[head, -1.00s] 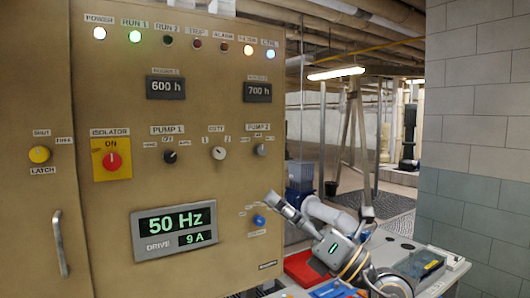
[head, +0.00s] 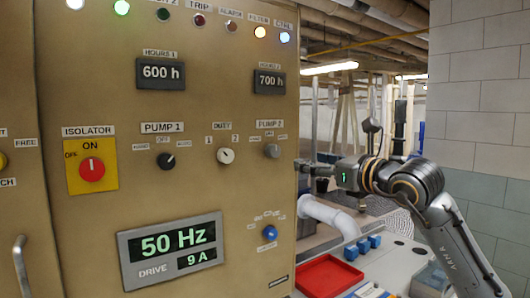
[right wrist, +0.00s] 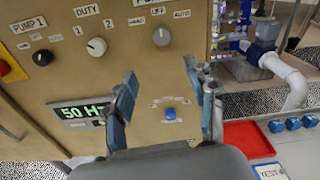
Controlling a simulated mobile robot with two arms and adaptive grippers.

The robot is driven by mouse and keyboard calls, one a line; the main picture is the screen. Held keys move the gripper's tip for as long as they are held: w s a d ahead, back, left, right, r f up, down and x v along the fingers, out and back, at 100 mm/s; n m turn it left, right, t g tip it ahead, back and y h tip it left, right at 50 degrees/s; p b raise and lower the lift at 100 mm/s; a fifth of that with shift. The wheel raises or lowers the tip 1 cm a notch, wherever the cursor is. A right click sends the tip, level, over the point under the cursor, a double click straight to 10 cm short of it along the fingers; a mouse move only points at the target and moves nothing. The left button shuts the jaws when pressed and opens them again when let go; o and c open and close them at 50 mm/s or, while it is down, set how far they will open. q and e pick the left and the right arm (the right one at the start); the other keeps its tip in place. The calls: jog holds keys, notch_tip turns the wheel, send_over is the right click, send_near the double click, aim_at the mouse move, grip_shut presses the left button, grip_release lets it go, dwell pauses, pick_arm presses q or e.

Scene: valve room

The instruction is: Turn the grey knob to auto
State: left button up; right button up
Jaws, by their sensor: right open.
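The grey knob (head: 271,151) is on the tan panel under the PUMP 2 label, with small position labels around its top. In the right wrist view the grey knob (right wrist: 161,36) shows OFF above it and AUTO to its upper right. I cannot tell exactly where its pointer stands. My right gripper (head: 304,166) is just right of the knob in the head view, at about its height, in front of the panel's right edge. In the right wrist view its two fingers (right wrist: 160,88) are spread and empty, with the knob beyond and between them, untouched. My left gripper is not in view.
A white DUTY knob (head: 226,155), black PUMP 1 knob (head: 168,160), red isolator (head: 92,169) and blue knob (head: 270,233) share the panel. Below right, a red tray (head: 328,276) and blue blocks (head: 363,246) lie on a worktop. A tiled wall (head: 481,110) stands at right.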

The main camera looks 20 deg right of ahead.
jog(key=p, duration=0.4)
send_near(276, 151)
jog(key=w, duration=0.1)
jog(key=p+x, duration=0.1)
jog(key=x, duration=0.1)
jog(key=p+x, duration=0.1)
jog(key=x, duration=0.1)
jog(key=p+x, duration=0.1)
jog(key=x, duration=0.1)
jog(key=shift+w+a+r, duration=0.1)
jog(key=shift+w+a, duration=0.05)
jog(key=shift+a, duration=0.2)
jog(key=shift+w+a, duration=0.1)
jog(key=shift+w, duration=0.35)
jog(key=shift+c, duration=1.1)
jog(key=c, duration=0.9)
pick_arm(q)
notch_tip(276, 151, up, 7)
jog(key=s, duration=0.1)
pick_arm(e)
jog(key=shift+c, duration=0.2)
